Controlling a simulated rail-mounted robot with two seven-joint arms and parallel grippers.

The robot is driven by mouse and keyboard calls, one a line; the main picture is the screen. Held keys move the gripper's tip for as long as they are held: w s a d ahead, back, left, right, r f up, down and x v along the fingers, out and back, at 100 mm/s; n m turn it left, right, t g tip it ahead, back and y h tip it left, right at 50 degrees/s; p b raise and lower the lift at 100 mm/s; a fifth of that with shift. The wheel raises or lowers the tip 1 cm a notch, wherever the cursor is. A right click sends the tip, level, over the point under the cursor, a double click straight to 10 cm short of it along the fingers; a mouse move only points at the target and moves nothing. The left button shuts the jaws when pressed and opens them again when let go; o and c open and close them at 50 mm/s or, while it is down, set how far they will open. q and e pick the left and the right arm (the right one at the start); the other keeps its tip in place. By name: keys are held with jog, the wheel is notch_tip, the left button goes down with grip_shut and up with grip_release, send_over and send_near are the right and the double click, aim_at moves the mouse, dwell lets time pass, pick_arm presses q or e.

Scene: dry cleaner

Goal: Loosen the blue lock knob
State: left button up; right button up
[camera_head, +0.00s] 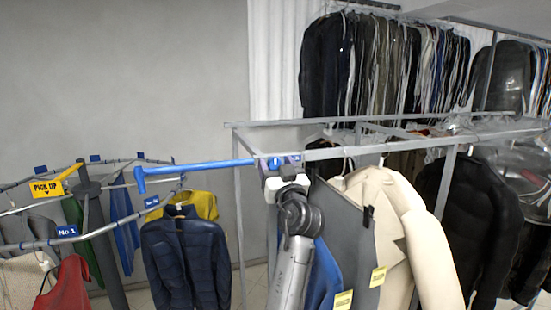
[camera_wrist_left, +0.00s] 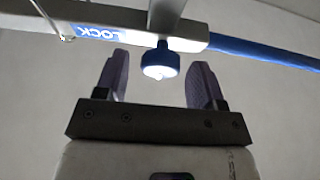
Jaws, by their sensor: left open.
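The blue lock knob (camera_wrist_left: 159,62) hangs below a grey rail (camera_wrist_left: 130,33) with a blue label reading LOCK, seen upside down in the left wrist view. My left gripper (camera_wrist_left: 160,74) is open, with one purple-grey finger on each side of the knob. Gaps show between the knob and both fingers, so it is not clamped. In the head view my left gripper (camera_head: 280,165) is raised at the rail's height, at the end of the blue bar (camera_head: 195,167). The knob is hard to make out there. My right gripper is in neither view.
A navy jacket (camera_head: 187,260) hangs left of my arm on a curved rail with a No 1 sign (camera_head: 67,231). A grey garment and a cream coat (camera_head: 388,230) hang close on the right. A metal rack frame (camera_head: 238,200) stands behind.

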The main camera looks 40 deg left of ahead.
pick_arm(q)
jog(key=shift+w+a+r, duration=0.15)
jog(key=shift+w+a, duration=0.05)
jog(key=shift+a, duration=0.1)
jog(key=shift+c, duration=0.4)
